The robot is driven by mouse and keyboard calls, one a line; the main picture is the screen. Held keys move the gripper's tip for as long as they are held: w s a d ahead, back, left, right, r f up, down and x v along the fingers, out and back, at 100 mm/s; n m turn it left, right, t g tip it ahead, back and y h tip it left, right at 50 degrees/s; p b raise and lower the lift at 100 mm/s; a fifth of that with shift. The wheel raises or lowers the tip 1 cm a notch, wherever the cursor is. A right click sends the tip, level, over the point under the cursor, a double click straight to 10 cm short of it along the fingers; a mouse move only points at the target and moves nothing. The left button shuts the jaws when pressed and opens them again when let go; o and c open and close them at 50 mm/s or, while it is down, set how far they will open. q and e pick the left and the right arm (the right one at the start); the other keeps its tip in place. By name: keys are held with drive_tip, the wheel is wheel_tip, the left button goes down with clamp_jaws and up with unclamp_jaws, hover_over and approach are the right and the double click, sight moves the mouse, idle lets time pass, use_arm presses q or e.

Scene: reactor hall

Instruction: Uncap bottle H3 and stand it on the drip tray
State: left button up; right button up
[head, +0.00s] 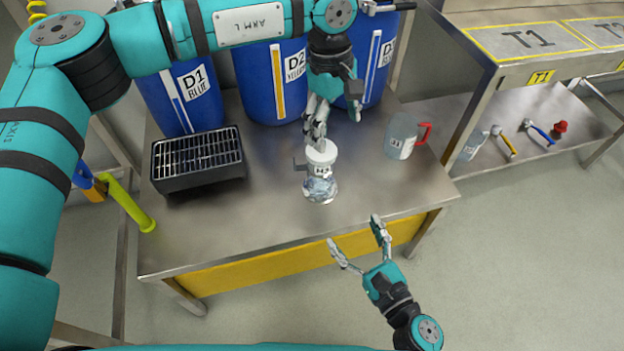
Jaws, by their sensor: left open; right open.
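The bottle (320,189) stands upright on the steel table, clear below with a label that starts with H; the rest of the label is too small to read surely. A white cap (320,152) is on its top, and a small dark handle-like part sticks out at its left. My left gripper (334,118) is open just above the cap, its fingers pointing down; I cannot tell whether a finger touches the cap. The drip tray (198,182), a black box with a metal grate, sits empty at the table's left. My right gripper (357,238) is open and empty by the table's front edge.
Blue drums D1 (181,110), D2 (262,95) and another drum (376,62) stand along the back. A clear jug (400,135) with a red handle is right of the bottle. Table (245,225) between tray and bottle is clear. A shelf (545,105) at right holds tools.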

sight(320, 169)
use_arm(q)
drive_tip(key=shift+w+a+m+t+y, duration=0.15)
drive_tip(key=shift+w+a+t+y, duration=0.1)
drive_tip(key=shift+a, duration=0.25)
drive_tip(key=shift+w+a+m+t+y, duration=0.15)
drive_tip(key=shift+w+a+y, duration=0.1)
drive_tip(key=shift+a, duration=0.2)
drive_tip(key=shift+w+a+r, duration=0.15)
drive_tip(key=shift+a, duration=0.15)
drive_tip(key=shift+d, duration=0.1)
use_arm(e)
drive_tip(key=shift+m, duration=0.5)
drive_tip(key=x, duration=0.6)
drive_tip(key=r+x, duration=0.1)
drive_tip(key=x, duration=0.4)
drive_tip(key=r+x, duration=0.1)
drive_tip(key=x, duration=0.5)
drive_tip(key=shift+w, duration=0.45)
drive_tip(key=shift+c, duration=0.4)
clamp_jaws()
